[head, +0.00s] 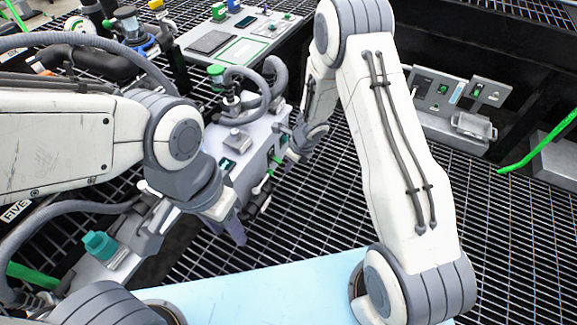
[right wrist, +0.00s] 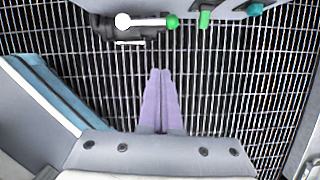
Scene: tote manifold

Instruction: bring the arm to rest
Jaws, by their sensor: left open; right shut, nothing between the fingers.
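My left gripper (head: 226,228) hangs above the grating in the head view, left of centre. Its purple fingers are open with nothing seen between them. My right arm (head: 385,130) arches up from the pale blue surface and folds down toward the grey manifold housing. In the right wrist view my right gripper (right wrist: 158,100) has its purple fingers shut together, empty, over bare grating. A white handle with a green tip (right wrist: 150,21) lies beyond the fingertips, apart from them. In the head view the right fingertips are hard to make out beside the housing.
The grey housing (head: 248,140) with hoses and a green-capped fitting stands between the arms. A control panel (head: 235,45) is behind it. A socket panel (head: 445,105) is at right. A teal-capped fitting (head: 100,245) is at lower left. Grating (head: 500,240) at right is largely clear.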

